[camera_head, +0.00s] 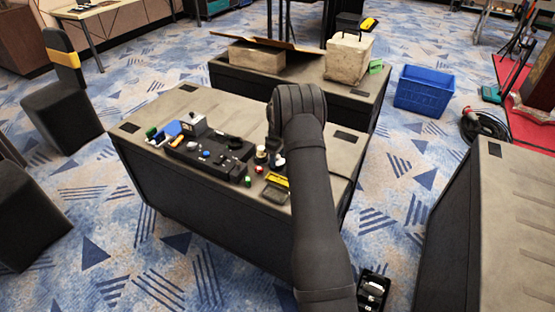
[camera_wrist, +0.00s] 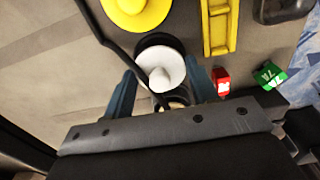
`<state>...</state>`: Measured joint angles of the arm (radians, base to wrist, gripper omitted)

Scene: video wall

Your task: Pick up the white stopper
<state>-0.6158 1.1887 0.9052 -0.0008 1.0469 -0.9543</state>
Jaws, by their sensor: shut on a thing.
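The white stopper (camera_wrist: 166,61) is a round white piece with a small knob, seen in the wrist view between my gripper's two blue-grey fingers (camera_wrist: 161,76). The fingers are shut on it, one on each side. A dark round piece shows behind and around its far edge; I cannot tell whether the stopper is clear of it. In the head view my dark arm (camera_head: 307,170) reaches over the near table and hides the fingers.
In the wrist view, a yellow round piece (camera_wrist: 140,14), yellow frame (camera_wrist: 218,28), red block (camera_wrist: 222,85) and green block (camera_wrist: 268,76) lie close by. In the head view, a black tray of small items (camera_head: 205,160) sits left of my arm on the table (camera_head: 140,118).

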